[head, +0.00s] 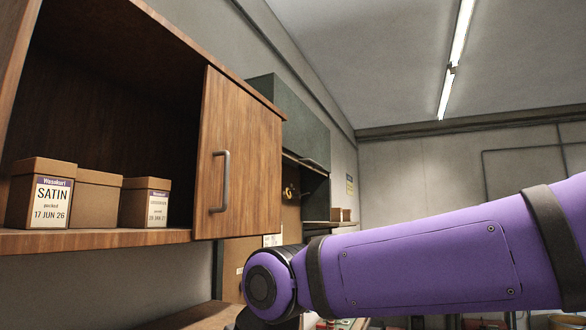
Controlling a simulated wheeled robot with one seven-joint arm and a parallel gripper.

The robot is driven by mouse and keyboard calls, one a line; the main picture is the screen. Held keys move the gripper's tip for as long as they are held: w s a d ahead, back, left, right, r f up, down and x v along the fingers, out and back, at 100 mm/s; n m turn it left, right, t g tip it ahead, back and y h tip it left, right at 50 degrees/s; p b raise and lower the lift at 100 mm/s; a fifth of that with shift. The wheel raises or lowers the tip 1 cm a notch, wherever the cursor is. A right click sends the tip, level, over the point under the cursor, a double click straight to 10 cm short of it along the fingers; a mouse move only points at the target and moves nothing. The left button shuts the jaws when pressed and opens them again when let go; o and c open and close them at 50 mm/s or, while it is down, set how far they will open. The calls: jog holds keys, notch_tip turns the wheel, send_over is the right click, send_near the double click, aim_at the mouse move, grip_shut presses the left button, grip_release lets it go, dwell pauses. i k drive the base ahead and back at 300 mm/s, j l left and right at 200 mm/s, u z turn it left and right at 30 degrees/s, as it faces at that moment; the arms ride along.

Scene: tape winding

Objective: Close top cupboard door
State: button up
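The top cupboard (100,238) is a brown wooden wall cupboard at the left of the head view. Its left part is open, with a dark inside. Its wooden door (245,150) stands at the right end of the front, with a vertical metal handle (220,182) near the door's left edge. I cannot tell from this view whether the door slides or swings. My purple arm crosses the lower right, its dark joint below and right of the door and apart from it in the picture. My gripper is out of the frame.
Several brown boxes sit in the open part, including a box labelled SATIN (42,193) and another labelled box (146,202). A dark green cabinet (300,125) hangs beyond the cupboard. Open space lies right of the door, above my arm.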

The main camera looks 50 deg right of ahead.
aim_at(238, 178)
jog(key=z, duration=0.85)
